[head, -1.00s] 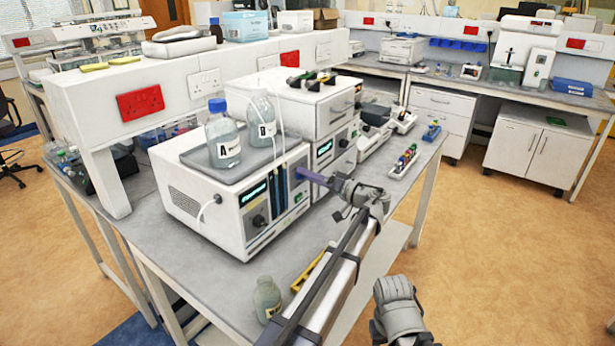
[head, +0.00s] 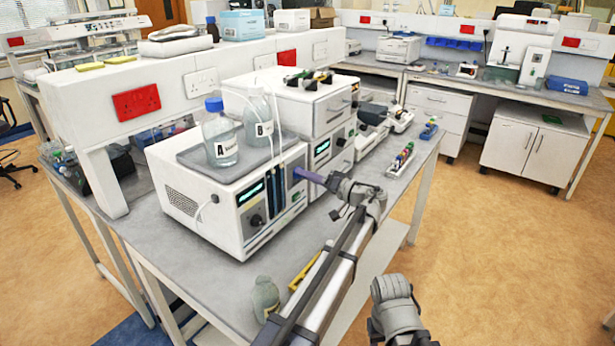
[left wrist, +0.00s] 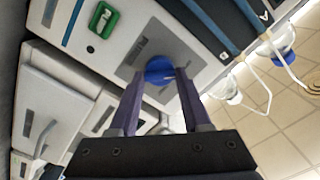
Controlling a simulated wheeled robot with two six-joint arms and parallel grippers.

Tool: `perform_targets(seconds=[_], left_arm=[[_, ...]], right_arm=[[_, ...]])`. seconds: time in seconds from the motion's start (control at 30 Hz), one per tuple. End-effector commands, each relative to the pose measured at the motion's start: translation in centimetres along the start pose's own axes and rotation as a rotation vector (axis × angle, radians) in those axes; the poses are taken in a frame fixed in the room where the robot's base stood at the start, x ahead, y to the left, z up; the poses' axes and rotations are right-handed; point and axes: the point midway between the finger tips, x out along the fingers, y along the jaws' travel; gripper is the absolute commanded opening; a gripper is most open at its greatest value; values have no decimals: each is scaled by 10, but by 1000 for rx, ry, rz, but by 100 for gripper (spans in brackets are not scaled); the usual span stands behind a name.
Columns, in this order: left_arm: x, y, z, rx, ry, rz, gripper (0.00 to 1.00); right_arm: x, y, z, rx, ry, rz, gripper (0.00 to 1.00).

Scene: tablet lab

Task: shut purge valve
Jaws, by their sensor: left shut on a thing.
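The purge valve is a round blue knob (left wrist: 158,70) on the white front panel of the pump unit (head: 228,212). My left gripper (left wrist: 160,82) has its two purple fingers on either side of the knob, shut on it. In the head view the left gripper (head: 298,172) reaches the pump's front from the right, and its fingers hide the knob there. The knob's pointer or marking cannot be made out. My right gripper's fingers are not in view; only a grey link of my arm shows at the bottom.
Bottles A (head: 220,142) and B (head: 258,118) stand on top of the pump, with thin tubes. A second white unit (head: 312,105) stands behind it. The floor at right is clear.

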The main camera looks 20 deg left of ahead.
Motion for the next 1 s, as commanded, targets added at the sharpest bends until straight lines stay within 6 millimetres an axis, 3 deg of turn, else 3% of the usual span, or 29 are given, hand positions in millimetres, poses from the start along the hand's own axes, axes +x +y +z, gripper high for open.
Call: perform_targets(seconds=[0.27,1.0], left_arm=[[0,1,0,155,0,1,0],[-1,2,1,853,0,1,0]], right_arm=[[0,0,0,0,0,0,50],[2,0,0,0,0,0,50]])
